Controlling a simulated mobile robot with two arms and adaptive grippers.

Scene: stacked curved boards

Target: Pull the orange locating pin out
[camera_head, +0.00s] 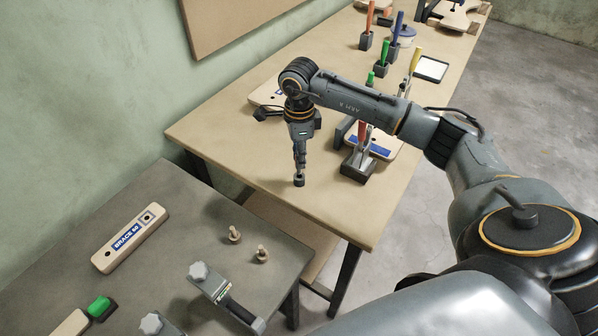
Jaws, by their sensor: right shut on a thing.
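My right gripper (299,168) points straight down over the near left part of the tan bench (345,215). Its narrow fingers are shut on a small dark round piece (299,181) at or just above the bench top. I cannot tell whether this piece belongs to the locating pin, and no orange shows on it. My left gripper is not in view.
A curved board with a blue label (380,149) lies beside the dark block. Coloured-handled tools in dark holders (366,41) stand farther back. The dark table (190,240) at lower left holds a brace (130,238), clamps (222,292) and two small knobs (234,234).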

